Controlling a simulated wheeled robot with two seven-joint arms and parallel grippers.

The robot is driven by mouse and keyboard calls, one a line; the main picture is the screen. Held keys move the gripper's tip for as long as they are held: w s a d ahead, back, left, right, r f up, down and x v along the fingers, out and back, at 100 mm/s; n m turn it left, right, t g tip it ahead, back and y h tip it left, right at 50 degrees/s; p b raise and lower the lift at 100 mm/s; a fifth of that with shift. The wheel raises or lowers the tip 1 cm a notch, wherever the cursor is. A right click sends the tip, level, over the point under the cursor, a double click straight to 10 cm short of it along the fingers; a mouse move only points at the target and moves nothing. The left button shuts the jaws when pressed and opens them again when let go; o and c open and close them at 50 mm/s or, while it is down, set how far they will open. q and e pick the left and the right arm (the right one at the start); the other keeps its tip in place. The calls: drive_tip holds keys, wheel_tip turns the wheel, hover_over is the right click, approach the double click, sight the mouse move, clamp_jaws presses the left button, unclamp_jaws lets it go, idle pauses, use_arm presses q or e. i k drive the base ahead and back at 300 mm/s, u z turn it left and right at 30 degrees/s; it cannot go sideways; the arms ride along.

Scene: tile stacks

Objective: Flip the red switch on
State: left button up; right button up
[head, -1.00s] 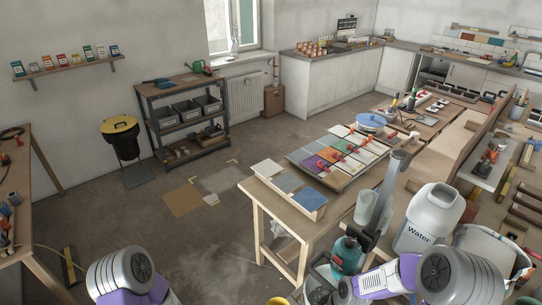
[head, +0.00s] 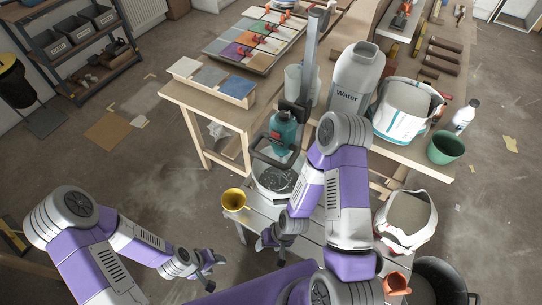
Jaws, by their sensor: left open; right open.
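I cannot make out a red switch for certain. A teal powered tool (head: 284,128) with a dark frame stands at a tall grey post (head: 311,55), above a pale bucket (head: 262,190) with dark contents. My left gripper (head: 214,262) is open and empty at the lower middle, left of the low bench and well apart from the tool. My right gripper (head: 266,242) is open and empty in front of the bucket, below the teal tool. My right arm hides part of the area right of the bucket.
A yellow cup (head: 233,200) stands near the bucket on the low grey bench (head: 257,222). The wooden table (head: 205,105) behind holds tile samples (head: 211,76), a white water canister (head: 352,75) and an open bag (head: 405,125). A green pot (head: 446,147) stands at right.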

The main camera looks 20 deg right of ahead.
sight(273, 134)
drive_tip(key=z, duration=1.35)
drive_tip(key=k, duration=0.55)
drive_tip(key=u, duration=1.35)
drive_tip(key=i, duration=0.5)
